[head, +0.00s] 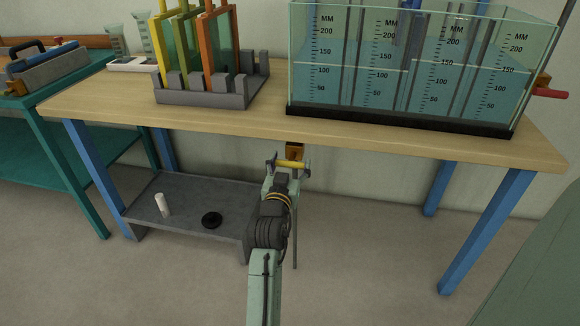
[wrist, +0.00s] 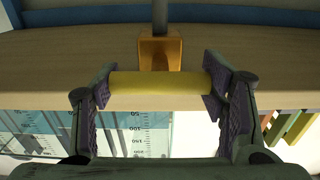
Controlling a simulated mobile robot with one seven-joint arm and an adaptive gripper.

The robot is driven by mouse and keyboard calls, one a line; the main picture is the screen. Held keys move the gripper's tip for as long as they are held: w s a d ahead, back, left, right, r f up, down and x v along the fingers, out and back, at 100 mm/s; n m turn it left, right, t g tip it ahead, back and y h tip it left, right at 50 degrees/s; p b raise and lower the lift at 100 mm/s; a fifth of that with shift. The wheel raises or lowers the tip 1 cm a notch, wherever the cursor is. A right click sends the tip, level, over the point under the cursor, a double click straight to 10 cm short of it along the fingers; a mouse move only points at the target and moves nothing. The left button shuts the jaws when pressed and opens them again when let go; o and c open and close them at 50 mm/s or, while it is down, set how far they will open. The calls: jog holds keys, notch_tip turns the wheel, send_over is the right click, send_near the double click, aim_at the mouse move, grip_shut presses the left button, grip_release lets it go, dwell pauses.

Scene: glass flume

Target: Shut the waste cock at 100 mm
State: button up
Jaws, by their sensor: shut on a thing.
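A yellow bar handle (head: 291,164) sits in front of a brass-coloured cock body (head: 295,150) under the front edge of the wooden bench. My gripper (head: 289,168) is shut on the handle from below, one pad at each end. In the wrist view the handle (wrist: 160,84) lies crosswise between the pads, with the brass block (wrist: 160,54) and a grey pipe behind it. The glass tank (head: 400,122) stands above with blue water and MM scales. A pale water line on its front lies a little above the 100 mark; the exact reading is unclear.
A red handle (head: 550,93) sticks out at the tank's right end. A grey rack (head: 205,98) with coloured gates stands left on the bench. Blue legs stand either side.

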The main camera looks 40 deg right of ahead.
dwell(0.3)
jog(key=o, duration=1.2)
jog(key=shift+c, duration=0.2)
jog(key=v, duration=1.2)
